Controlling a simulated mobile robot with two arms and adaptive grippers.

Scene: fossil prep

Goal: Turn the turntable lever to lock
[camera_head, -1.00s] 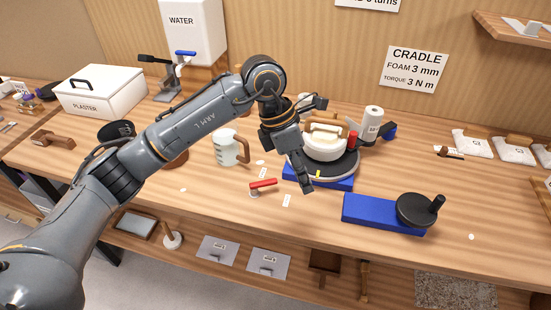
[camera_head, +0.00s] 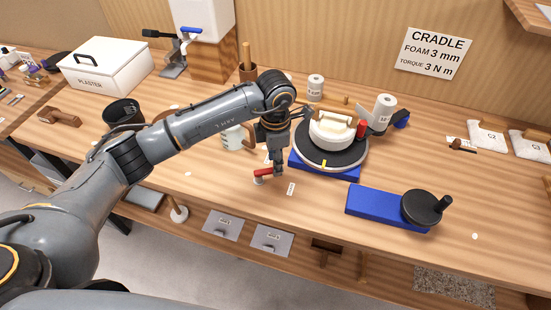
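The turntable lever (camera_head: 262,173) has a red handle on a small pale post at the left front of the turntable. The handle points right in the picture. Small white labels, too small to read, lie near the lever. My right gripper is not in view.
A blue block with a black hand wheel (camera_head: 422,208) stands right of the turntable. A pale jug (camera_head: 232,137) stands behind my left arm, left of the lever. A white roll (camera_head: 384,112) stands behind the turntable. The bench front left of the lever is mostly clear.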

